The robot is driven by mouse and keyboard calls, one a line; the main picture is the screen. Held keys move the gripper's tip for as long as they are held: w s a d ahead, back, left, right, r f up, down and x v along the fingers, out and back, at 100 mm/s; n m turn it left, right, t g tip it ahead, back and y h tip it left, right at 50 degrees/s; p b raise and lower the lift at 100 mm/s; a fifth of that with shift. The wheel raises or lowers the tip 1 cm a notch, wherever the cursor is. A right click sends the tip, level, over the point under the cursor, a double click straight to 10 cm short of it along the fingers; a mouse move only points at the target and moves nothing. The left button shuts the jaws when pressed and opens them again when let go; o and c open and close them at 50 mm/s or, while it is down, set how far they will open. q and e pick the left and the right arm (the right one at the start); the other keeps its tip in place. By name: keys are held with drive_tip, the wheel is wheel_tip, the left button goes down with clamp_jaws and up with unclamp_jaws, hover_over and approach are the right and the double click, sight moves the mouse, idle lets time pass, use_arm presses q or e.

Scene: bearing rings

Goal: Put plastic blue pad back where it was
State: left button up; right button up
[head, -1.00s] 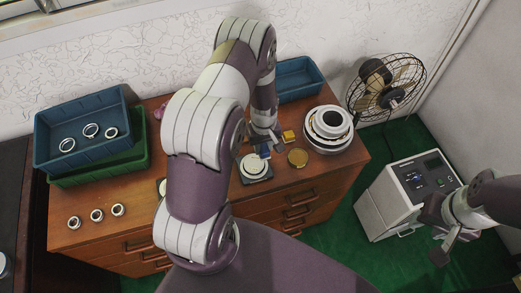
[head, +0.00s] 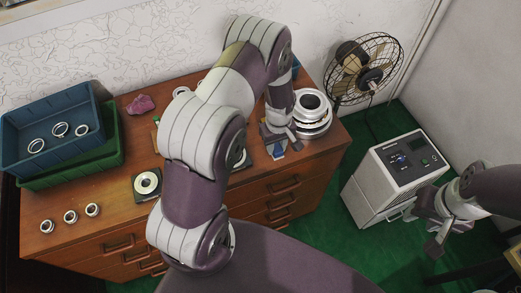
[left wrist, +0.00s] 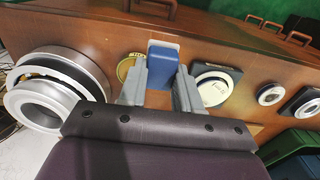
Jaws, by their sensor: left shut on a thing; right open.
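The blue plastic pad (head: 277,152) is between the fingers of my left gripper (head: 279,140), near the table's front right part. In the left wrist view the pad (left wrist: 163,58) shows as a blue block, with the grey fingers of my left gripper (left wrist: 161,82) shut on it from both sides. A round gold disc (left wrist: 125,66) shows just left of the pad there, partly covered by a finger. My right gripper (head: 438,232) is open and empty, away from the table beside the white cabinet.
A stack of large white rings (head: 312,106) stands right of my left gripper. A white ring on a dark base (left wrist: 212,88) is close by. Blue (head: 40,112) and green crates, with several small rings, occupy the table's left. My left arm hides the table's middle.

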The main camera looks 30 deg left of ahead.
use_arm(q)
drive_tip(key=a+f, duration=0.1)
drive_tip(key=a, duration=0.1)
drive_tip(key=a+f+p, duration=0.1)
drive_tip(key=a, duration=0.1)
drive_tip(key=a+f, duration=0.1)
drive_tip(key=a, duration=0.1)
drive_tip(key=shift+w+f, duration=0.25)
drive_tip(key=shift+w, duration=0.05)
drive_tip(key=shift+a+f, duration=0.2)
drive_tip(key=shift+f, duration=0.1)
wheel_tip(320, 180, down, 4)
drive_tip(key=shift+r+p, duration=0.15)
drive_tip(key=shift+p, duration=0.65)
drive_tip(key=shift+a, duration=0.1)
drive_tip(key=shift+f+b, duration=0.3)
drive_tip(key=o, duration=0.7)
